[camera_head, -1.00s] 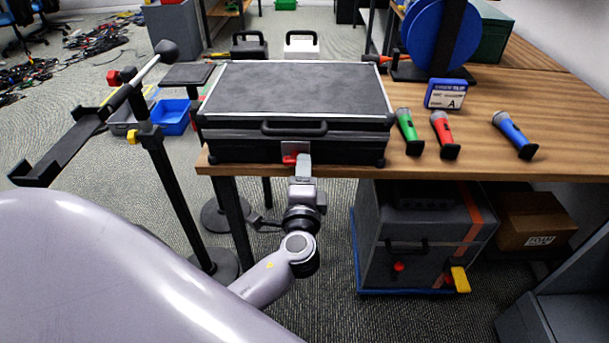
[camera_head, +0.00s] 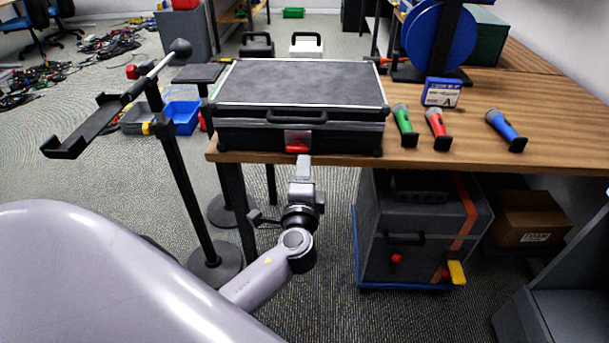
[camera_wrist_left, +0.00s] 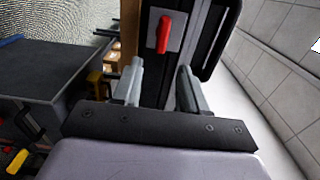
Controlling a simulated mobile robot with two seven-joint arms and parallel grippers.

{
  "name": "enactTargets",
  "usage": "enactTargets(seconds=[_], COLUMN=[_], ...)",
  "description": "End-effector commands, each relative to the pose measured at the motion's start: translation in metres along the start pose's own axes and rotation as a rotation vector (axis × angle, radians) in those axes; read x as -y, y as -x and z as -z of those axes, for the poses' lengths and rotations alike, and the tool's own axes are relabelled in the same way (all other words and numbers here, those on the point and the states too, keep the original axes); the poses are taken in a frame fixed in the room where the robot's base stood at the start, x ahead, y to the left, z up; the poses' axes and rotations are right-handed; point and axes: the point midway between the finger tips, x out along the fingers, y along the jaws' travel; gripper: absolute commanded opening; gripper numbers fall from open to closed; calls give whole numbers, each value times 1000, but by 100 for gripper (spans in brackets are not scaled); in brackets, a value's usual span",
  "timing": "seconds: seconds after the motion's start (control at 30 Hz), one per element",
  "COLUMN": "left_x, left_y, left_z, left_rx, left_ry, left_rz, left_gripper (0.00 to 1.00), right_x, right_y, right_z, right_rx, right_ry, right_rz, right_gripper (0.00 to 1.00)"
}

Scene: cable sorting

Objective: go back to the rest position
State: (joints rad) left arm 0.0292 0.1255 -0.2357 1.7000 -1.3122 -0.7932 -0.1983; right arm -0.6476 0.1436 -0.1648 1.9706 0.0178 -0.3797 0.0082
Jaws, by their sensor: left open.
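My left gripper (camera_head: 304,163) is in front of the table edge, just below the black case (camera_head: 250,135) and apart from it. In the left wrist view the gripper (camera_wrist_left: 160,85) has its two fingers spread with nothing between them. The case lies shut on the wooden table. Its red latch (camera_head: 298,146) is on the front face and also shows beyond the fingers in the left wrist view (camera_wrist_left: 164,33). My right gripper is in neither view.
A microphone stand (camera_head: 178,170) is at left. A grey case (camera_head: 420,240) is under the table. Floor in front is clear.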

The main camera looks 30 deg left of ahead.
Motion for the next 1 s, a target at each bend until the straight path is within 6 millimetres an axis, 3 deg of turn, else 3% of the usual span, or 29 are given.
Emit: enactTargets(seconds=[0.53,0.67,0.83,1.0], left_x=[0,-9,-53,-100], left_y=[0,5,39,99], left_z=[0,-1,-2,-3], left_rx=[0,-17,-93,-163], left_ry=[0,27,191,465], left_rz=[0,-39,-239,-508], left_gripper=[43,43,43,43], right_x=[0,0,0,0], right_y=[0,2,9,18], right_z=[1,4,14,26], right_rx=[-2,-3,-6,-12], right_ry=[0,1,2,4], right_rz=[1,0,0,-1], right_gripper=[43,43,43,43])
